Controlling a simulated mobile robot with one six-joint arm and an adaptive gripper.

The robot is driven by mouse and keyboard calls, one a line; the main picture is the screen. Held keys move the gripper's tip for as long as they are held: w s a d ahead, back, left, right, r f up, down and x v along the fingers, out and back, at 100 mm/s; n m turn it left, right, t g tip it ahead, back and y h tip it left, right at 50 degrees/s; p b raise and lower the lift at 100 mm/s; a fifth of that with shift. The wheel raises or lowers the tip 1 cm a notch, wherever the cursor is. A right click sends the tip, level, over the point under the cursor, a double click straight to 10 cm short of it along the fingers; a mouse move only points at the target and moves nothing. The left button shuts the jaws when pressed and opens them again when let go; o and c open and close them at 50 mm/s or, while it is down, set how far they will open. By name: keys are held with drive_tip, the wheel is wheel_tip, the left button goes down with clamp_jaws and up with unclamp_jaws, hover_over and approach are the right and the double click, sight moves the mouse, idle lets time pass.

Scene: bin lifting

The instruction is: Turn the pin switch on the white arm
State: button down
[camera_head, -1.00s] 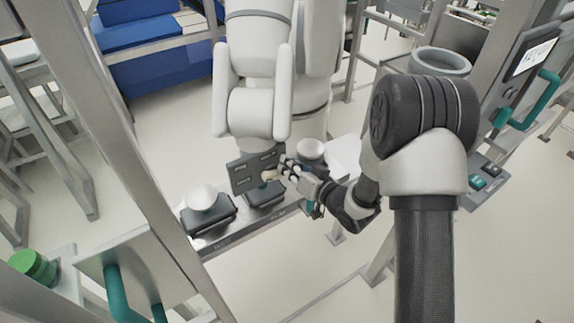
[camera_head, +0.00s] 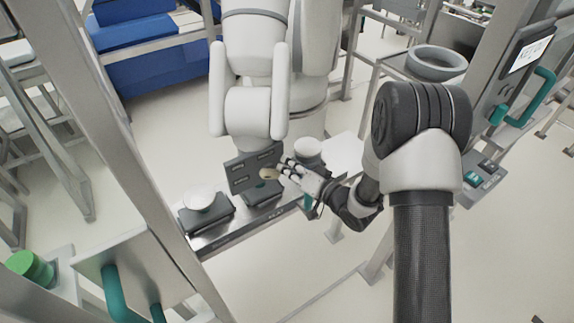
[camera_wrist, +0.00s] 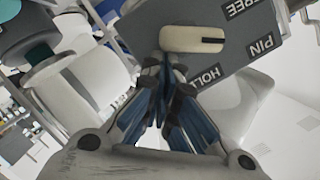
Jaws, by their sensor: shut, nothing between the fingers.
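The white arm (camera_head: 252,75) hangs at the centre of the head view, with a grey label plate (camera_head: 240,172) at its lower end. A cream oval knob (camera_head: 268,174), the pin switch, sits on the plate. In the wrist view the knob (camera_wrist: 185,38) has a dark line at its right end, pointing toward the PIN label (camera_wrist: 262,47). FREE is above and HOLD below. My gripper (camera_head: 284,170) is just right of the knob. In the wrist view its fingertips (camera_wrist: 168,66) are together and empty, just below the knob; contact cannot be told.
Dark blocks with round white tops (camera_head: 205,203) stand on a metal bench beneath the plate. A metal upright (camera_head: 130,150) runs along the left. A grey ring (camera_head: 436,60) and a screen panel (camera_head: 527,50) stand at the right.

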drive_tip(key=shift+w+d+f+m+y, duration=0.1)
drive_tip(key=shift+f+m+y, duration=0.25)
drive_tip(key=shift+m, duration=0.45)
drive_tip(key=shift+d+f+m+y, duration=0.15)
drive_tip(key=shift+f+m, duration=0.3)
drive_tip(key=shift+m, duration=0.35)
drive_tip(key=shift+a+f+m+y, duration=0.15)
drive_tip(key=shift+f+m, duration=0.3)
drive_tip(key=shift+m, duration=0.5)
drive_tip(key=shift+f+m+y, duration=0.25)
drive_tip(key=shift+f+m, duration=0.15)
drive_tip(key=shift+m, duration=0.55)
drive_tip(key=shift+f, duration=0.15)
idle(1.1)
idle(0.9)
